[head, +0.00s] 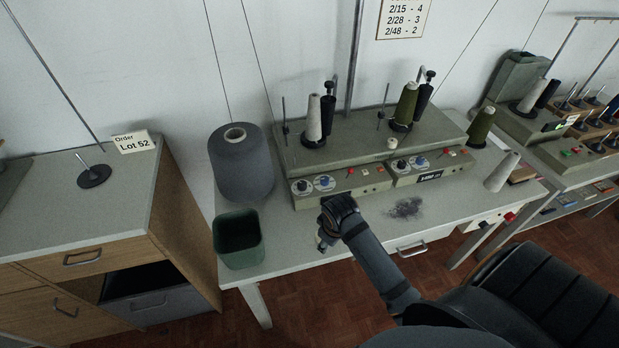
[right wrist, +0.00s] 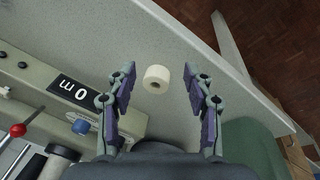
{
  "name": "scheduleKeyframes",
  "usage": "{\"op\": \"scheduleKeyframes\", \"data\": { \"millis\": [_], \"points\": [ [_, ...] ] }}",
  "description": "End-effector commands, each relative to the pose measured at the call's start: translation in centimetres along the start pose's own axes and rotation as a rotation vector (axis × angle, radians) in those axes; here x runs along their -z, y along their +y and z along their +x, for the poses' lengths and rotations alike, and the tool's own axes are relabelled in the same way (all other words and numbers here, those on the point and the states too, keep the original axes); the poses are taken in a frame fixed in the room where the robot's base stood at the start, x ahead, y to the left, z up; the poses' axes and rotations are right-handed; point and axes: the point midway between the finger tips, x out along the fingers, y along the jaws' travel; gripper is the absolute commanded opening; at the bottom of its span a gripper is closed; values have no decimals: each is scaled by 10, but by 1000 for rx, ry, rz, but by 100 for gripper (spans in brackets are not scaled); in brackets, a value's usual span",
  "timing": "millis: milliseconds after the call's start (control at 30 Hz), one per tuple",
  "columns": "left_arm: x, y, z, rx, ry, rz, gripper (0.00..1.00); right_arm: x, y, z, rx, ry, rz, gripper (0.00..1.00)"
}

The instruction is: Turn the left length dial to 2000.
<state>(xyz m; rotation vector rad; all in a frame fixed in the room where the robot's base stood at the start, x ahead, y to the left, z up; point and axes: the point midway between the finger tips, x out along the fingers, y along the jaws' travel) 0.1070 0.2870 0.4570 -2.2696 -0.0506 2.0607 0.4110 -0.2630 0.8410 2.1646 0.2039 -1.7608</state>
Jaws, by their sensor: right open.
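The left control panel (head: 345,183) of the grey winding machine carries two round dials at its left end, a dark-knobbed dial (head: 302,187) and a blue-knobbed dial (head: 324,183). Their numbers are too small to read. My right gripper (head: 325,238) is in front of this panel, over the table's front part. In the right wrist view my right gripper (right wrist: 160,95) is open and empty. A white ring (right wrist: 157,79) shows between and beyond its fingers, apart from them. A blue knob (right wrist: 80,126) and a black label (right wrist: 74,91) show left of the fingers. My left gripper is out of view.
A green bin (head: 238,240) and a large grey cone (head: 241,165) stand left of the panel. The right panel (head: 432,165) with a black display is beside it. Thread cones stand on the machine. Dark lint (head: 405,208) lies on the table (head: 450,215).

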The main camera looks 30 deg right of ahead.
Motion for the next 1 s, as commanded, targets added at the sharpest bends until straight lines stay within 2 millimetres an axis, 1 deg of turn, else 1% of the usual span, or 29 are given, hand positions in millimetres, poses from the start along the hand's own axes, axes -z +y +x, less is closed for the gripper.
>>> {"op": "scheduleKeyframes", "data": {
  "millis": [33, 100, 167, 233, 267, 333, 433, 500, 600, 700, 800, 933, 1000],
  "points": [
    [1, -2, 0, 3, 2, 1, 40, 11, 9, 0, -3, -6, -27, 52],
    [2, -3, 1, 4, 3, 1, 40, 23, 20, 1, 0, -21, -71, 52],
    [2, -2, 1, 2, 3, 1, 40, 35, 30, 0, 3, -35, -108, 52],
    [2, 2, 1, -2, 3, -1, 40, 51, 44, 0, 9, -51, -155, 52],
    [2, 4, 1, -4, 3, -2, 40, 58, 52, -1, 13, -59, -177, 52],
    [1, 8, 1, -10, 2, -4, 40, 80, 74, -4, 27, -83, -235, 52],
    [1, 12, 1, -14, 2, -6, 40, 115, 113, -19, 65, -113, -332, 52],
    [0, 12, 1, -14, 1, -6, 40, 136, 138, -35, 101, -126, -394, 52],
    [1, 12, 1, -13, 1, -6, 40, 155, 162, -57, 150, -131, -461, 52],
    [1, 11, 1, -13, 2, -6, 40, 164, 174, -71, 182, -128, -500, 52],
    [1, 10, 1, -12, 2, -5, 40, 167, 178, -76, 195, -127, -516, 52],
    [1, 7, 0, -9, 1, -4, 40, 166, 177, -74, 196, -128, -517, 52],
    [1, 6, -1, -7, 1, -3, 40, 165, 176, -68, 197, -128, -516, 52]
  ]
}}
